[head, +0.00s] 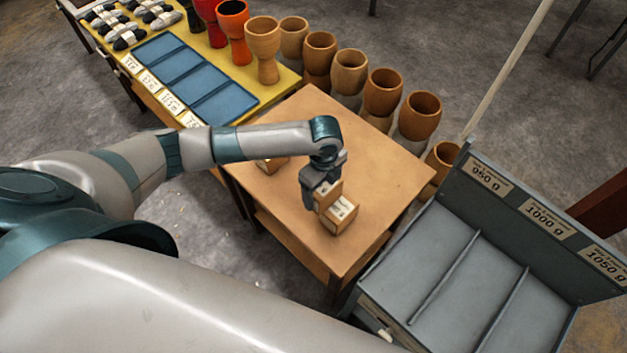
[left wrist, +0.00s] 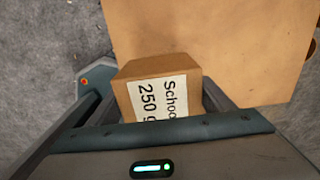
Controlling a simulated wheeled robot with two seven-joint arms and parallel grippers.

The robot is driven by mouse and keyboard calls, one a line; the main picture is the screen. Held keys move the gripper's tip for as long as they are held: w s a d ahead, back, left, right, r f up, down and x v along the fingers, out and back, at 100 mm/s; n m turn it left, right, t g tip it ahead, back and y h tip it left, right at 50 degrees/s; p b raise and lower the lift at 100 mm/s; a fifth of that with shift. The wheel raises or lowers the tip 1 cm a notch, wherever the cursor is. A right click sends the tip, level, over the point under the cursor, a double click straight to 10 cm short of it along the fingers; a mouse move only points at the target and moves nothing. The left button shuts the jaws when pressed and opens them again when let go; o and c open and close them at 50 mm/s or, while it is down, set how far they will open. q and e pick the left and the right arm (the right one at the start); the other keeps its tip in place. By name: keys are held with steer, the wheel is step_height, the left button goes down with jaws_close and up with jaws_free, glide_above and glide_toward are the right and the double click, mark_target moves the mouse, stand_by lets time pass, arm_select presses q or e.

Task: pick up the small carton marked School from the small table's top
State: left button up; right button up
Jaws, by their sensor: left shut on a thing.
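The small carton marked School 250 g (left wrist: 158,95) is brown with a white label and sits between the fingers of my left gripper (left wrist: 165,108) in the left wrist view. In the head view my left gripper (head: 322,196) points down over the small table (head: 385,165), shut on the carton (head: 341,217) near the table's front part. The fingers partly hide the carton, and I cannot tell whether its bottom touches the tabletop. My right gripper is not in view.
Another carton (head: 270,165) is partly hidden behind my left arm. Goblet drums (head: 382,92) stand in a row beyond the small table. A yellow table with a blue tray (head: 190,75) is at upper left. A grey sorting rack (head: 450,270) with weight labels stands at right.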

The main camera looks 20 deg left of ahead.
arm_select(q)
steer(key=shift+s+d+r, duration=0.35)
steer(key=shift+d+r, duration=0.15)
steer(key=shift+d, duration=0.1)
stand_by(0.3)
